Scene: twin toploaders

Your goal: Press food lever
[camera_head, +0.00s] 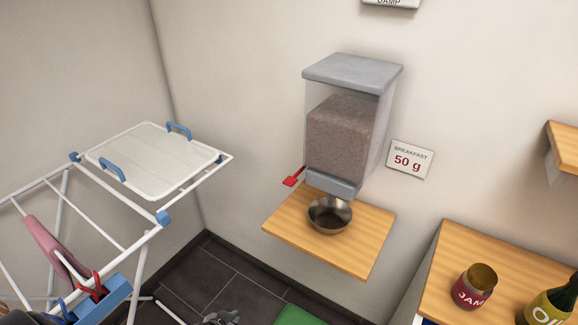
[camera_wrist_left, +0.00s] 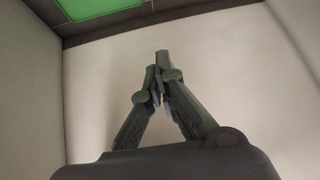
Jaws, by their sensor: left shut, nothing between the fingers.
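The food lever (camera_head: 294,177) is a small red tab on the left side of the dispenser's base. The dispenser (camera_head: 340,135) is a clear box with a grey lid, mounted on the wall and filled with brown food. A metal bowl (camera_head: 330,214) stands under its grey spout on a wooden shelf (camera_head: 365,252). My left gripper (camera_head: 222,317) shows at the bottom edge of the head view, well below and left of the lever. In the left wrist view its fingers (camera_wrist_left: 161,62) meet at the tips, with nothing between them. My right gripper is not in view.
A drying rack (camera_head: 122,223) with a white tray (camera_head: 153,160) stands on the left. A sign (camera_head: 410,160) reads "BREAKFAST 50 g". A wooden counter (camera_head: 455,250) with a jam jar (camera_head: 474,287) and a bottle (camera_head: 551,306) is at lower right.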

